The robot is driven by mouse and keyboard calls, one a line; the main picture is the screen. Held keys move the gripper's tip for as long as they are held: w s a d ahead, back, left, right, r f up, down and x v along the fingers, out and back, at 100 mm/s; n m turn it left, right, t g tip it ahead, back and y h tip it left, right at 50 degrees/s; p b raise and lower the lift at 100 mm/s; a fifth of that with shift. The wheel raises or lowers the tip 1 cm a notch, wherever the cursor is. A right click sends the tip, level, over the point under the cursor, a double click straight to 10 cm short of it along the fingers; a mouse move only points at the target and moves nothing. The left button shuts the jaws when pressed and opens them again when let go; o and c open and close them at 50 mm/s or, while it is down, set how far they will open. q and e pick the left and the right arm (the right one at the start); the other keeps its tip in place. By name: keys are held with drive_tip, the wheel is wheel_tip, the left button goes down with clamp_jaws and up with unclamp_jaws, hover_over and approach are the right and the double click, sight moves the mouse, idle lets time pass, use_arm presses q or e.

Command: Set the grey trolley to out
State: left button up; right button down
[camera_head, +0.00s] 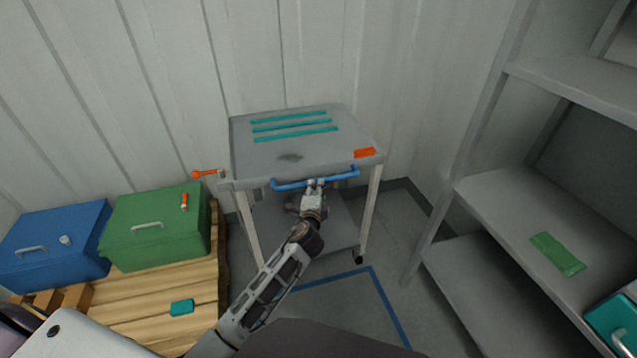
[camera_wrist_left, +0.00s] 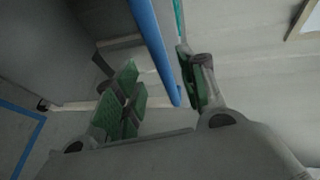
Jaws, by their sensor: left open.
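The grey trolley (camera_head: 330,151) stands against the back wall, with teal strips on its top and an orange tag at its front right corner. Its blue handle bar (camera_head: 285,186) runs along the front edge. My left gripper (camera_head: 315,183) is at the handle, a little right of its middle. In the left wrist view, the blue bar (camera_wrist_left: 151,40) passes between the open green-padded fingers (camera_wrist_left: 160,80). Whether a finger touches the bar is unclear. My right gripper is not in view.
A blue tape outline (camera_head: 385,300) marks clear floor in front of the trolley. A wooden pallet (camera_head: 145,310) with a green box (camera_head: 150,240) and a blue box (camera_head: 50,255) stands left. An orange lever (camera_head: 204,174) is at the trolley's left. Metal shelving (camera_head: 500,195) stands right.

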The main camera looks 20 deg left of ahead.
use_arm(q)
drive_tip(key=shift+b+x, duration=0.4)
drive_tip(key=shift+x, duration=2.9)
drive_tip(key=shift+w, duration=0.1)
drive_tip(key=shift+c, duration=0.5)
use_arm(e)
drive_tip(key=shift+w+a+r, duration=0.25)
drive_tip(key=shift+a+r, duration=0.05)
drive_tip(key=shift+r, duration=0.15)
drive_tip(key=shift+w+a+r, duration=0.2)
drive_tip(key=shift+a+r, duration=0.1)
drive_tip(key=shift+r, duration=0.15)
use_arm(q)
drive_tip(key=c, duration=0.7)
clamp_jaws()
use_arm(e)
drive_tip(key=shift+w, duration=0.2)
